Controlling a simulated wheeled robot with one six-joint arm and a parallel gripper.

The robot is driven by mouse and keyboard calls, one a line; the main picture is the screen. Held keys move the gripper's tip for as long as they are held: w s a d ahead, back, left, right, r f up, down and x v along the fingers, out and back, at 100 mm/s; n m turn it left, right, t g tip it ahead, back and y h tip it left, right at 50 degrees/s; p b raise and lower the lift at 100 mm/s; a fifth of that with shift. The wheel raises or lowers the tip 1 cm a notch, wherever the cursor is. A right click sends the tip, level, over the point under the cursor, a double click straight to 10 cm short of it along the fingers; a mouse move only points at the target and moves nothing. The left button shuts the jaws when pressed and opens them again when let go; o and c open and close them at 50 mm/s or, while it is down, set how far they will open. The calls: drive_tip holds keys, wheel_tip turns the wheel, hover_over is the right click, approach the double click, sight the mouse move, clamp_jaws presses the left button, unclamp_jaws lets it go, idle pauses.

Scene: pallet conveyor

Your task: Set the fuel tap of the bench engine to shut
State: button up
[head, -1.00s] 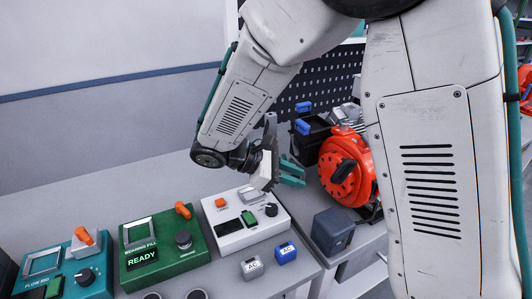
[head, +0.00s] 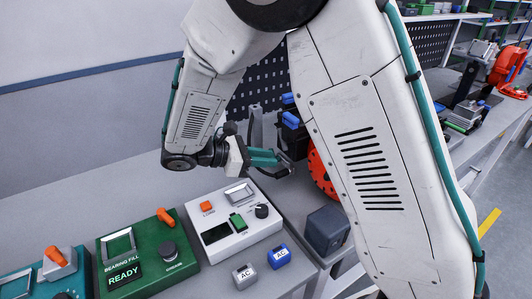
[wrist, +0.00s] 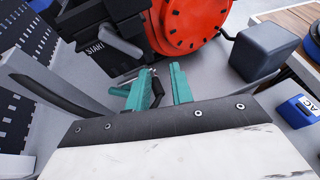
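The bench engine shows in the wrist view as a round orange-red cover (wrist: 190,22) with a black body. In the head view my gripper (head: 268,158) is left of the orange-red cover (head: 320,172), which my arm mostly hides.
A dark grey box (head: 325,230) stands right of the white panel (head: 232,222). A green panel (head: 150,255) marked READY and grey (head: 244,276) and blue (head: 279,256) AC blocks are nearby. A curved dark bar (wrist: 50,98) runs left of the fingers.

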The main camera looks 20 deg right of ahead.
drive_tip(key=w+a+f+n+t+h, duration=0.1)
drive_tip(key=w+f+n, duration=0.1)
drive_tip(key=n, duration=0.1)
drive_tip(key=w+a+f+n+t+h, duration=0.1)
drive_tip(key=w+a+f+n+t, duration=0.1)
drive_tip(key=w+n, duration=0.1)
drive_tip(key=w+a+f+n+t+h, duration=0.1)
drive_tip(key=w+f+n, duration=0.1)
drive_tip(key=w, duration=0.1)
drive_tip(key=shift+a+n+t, duration=0.15)
drive_tip(key=shift+n+t, duration=0.15)
drive_tip(key=shift+n, duration=0.1)
drive_tip(key=shift+w+f+h, duration=0.15)
drive_tip(key=shift+h, duration=0.15)
drive_tip(key=shift+d+n, duration=0.2)
drive_tip(key=shift+n, duration=0.1)
drive_tip(key=x, duration=0.7)
drive_tip(key=shift+d, duration=0.35)
